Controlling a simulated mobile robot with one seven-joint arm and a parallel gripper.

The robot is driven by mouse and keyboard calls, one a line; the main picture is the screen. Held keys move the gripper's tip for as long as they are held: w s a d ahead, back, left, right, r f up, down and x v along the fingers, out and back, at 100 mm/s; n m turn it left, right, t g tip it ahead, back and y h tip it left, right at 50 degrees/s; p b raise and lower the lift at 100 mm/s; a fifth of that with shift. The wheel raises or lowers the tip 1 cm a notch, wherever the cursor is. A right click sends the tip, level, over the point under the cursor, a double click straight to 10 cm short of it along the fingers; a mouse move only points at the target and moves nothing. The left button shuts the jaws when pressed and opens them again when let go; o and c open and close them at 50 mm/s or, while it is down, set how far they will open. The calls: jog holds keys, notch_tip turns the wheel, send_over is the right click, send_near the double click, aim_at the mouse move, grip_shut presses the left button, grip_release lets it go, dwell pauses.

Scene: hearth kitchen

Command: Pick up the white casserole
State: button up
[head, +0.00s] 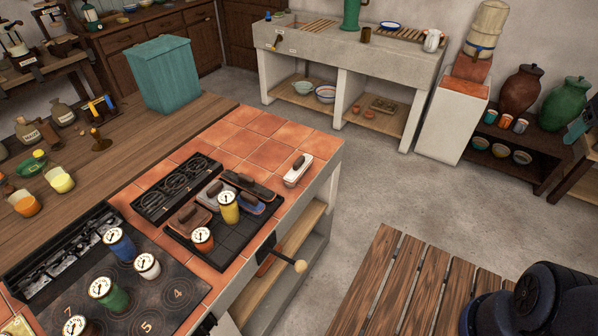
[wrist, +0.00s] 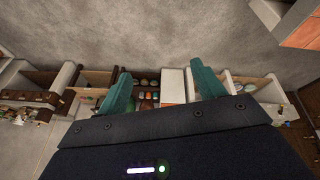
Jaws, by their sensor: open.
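The white casserole appears to be the small oblong white piece with a dark grip on top (head: 297,172), in the head view. It sits on the orange tiled counter (head: 268,124) near its right edge, right of the dark stove grates. My gripper (wrist: 160,82) shows in the wrist view with its two teal fingers spread apart and nothing between them. It is well away from the casserole, which does not show in the wrist view.
Several similar dark and grey handled pieces (head: 250,187) and gauge-topped canisters (head: 229,207) crowd the stove left of the casserole. A wooden handle (head: 299,265) juts from the counter front. A slatted wooden table (head: 385,280) stands at the lower right. Open floor (head: 375,185) lies beyond the counter.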

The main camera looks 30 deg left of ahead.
jog(key=w+a+f+n, duration=0.2)
jog(key=w+a+n, duration=0.45)
jog(key=a, duration=0.55)
jog(key=w+a+f+n, duration=0.2)
jog(key=w+a+n, duration=0.45)
jog(key=a, duration=0.45)
jog(key=n, duration=2)
send_over(298, 160)
jog(key=s, duration=0.3)
notch_tip(298, 160, down, 24)
jog(key=shift+s+f, duration=0.25)
jog(key=shift+f, duration=0.05)
jog(key=shift+w+f, duration=0.1)
jog(key=shift+f, duration=0.15)
jog(key=x, duration=1)
jog(key=shift+w, duration=0.35)
jog(key=shift+r, duration=0.1)
